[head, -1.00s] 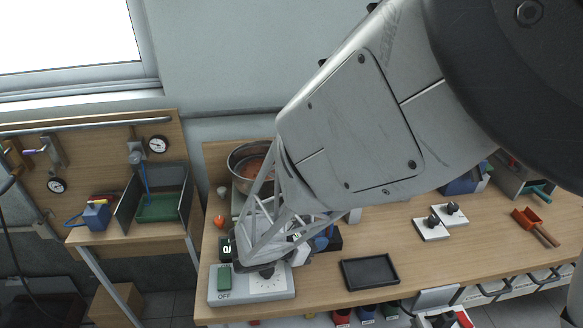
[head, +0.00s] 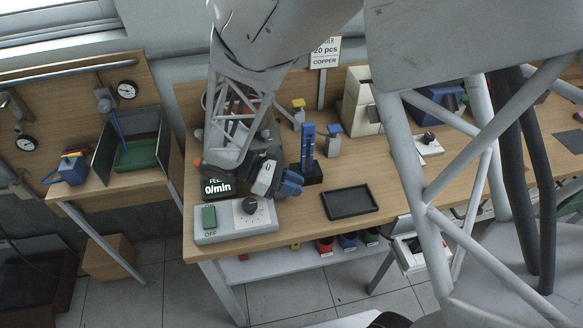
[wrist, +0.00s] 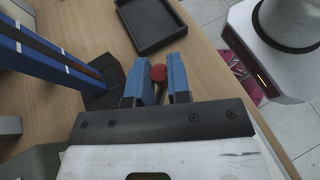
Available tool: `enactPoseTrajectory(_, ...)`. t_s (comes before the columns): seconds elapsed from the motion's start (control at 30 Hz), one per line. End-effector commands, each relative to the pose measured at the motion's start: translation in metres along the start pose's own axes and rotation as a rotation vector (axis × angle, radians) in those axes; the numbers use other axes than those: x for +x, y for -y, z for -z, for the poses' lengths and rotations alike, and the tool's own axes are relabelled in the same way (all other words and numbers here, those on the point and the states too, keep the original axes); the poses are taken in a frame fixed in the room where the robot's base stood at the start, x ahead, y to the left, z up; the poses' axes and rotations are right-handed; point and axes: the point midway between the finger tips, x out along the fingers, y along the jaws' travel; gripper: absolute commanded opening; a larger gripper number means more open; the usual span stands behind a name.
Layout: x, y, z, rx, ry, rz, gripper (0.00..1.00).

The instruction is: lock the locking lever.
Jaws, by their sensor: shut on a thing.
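In the wrist view my gripper (wrist: 164,86) has its two blue fingers shut on a small red knob (wrist: 158,72) on a dark stem, which looks like the end of the locking lever. The rest of the lever is hidden behind the fingers and the gripper body. In the head view my gripper (head: 291,184) shows its blue fingers just right of the control box's dial, near the bench's front edge. The red knob cannot be made out there.
The grey control box (head: 228,232) has a green switch and a dial; a display (head: 217,187) stands behind it. A blue upright rack (head: 308,147) on a black base stands close beside my gripper. A black tray (head: 350,203) lies to the right, with bare bench around it.

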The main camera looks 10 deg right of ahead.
Motion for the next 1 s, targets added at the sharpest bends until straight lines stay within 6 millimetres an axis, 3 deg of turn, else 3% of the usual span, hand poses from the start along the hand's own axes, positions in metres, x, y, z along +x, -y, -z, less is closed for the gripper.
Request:
enactPoseTrajectory(0.3,-0.0029,0.0065,0.0017,0.058,0.001,0.142,0.0)
enactPoseTrajectory(0.8,-0.0038,0.0077,0.002,0.069,0.0,0.167,0.0)
enactPoseTrajectory(0.83,-0.0038,0.0077,0.002,0.069,0.0,0.167,0.19)
enactPoseTrajectory(1.0,-0.0038,0.0075,0.0018,0.069,0.0,0.166,0.43)
